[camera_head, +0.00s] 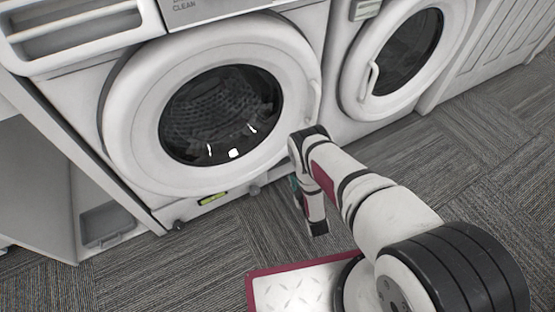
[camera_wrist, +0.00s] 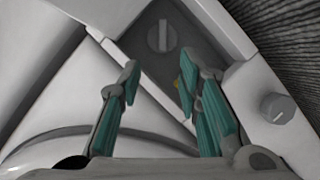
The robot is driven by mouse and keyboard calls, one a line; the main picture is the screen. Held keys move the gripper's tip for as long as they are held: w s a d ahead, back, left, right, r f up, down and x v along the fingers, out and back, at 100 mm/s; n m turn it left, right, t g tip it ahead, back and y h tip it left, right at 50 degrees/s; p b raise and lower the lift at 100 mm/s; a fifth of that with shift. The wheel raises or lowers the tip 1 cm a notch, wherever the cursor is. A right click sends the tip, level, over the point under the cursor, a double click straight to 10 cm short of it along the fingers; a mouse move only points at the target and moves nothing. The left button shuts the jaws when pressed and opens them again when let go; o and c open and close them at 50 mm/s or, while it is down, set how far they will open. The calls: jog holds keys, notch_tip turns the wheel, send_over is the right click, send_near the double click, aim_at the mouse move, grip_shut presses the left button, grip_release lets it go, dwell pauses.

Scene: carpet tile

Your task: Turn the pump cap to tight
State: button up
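The pump cap (camera_wrist: 162,36) is a round grey cap with a raised grip bar, set in a dark recess low on the washer front, at the top centre of the wrist view. Its bar stands about upright in that picture. My gripper (camera_wrist: 160,72) has its two teal fingers apart with nothing between them. The fingertips are below the cap in the picture and seem not to touch it. In the head view my gripper (camera_head: 296,186) is low by the washer's bottom right, mostly hidden by my arm. I cannot make out the cap there.
The front-loading washer (camera_head: 118,120) has its round door shut. A second machine (camera_head: 355,105) stands to its right. A grey knob (camera_wrist: 278,107) sits right of my fingers. A yellow-green piece (camera_head: 213,200) shows at the washer's base. The carpet (camera_head: 215,255) in front is clear.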

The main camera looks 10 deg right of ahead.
jog(key=b+x, duration=0.2)
jog(key=x, duration=0.4)
jog(key=b+x, duration=0.3)
jog(key=x, duration=0.3)
jog(key=shift+w+a+f+b, duration=0.15)
jog(key=shift+a+f+b, duration=0.1)
jog(key=shift+b, duration=0.1)
jog(key=shift+b+x, duration=0.3)
jog(key=shift+x, duration=0.5)
jog(key=shift+r, duration=0.1)
grip_shut()
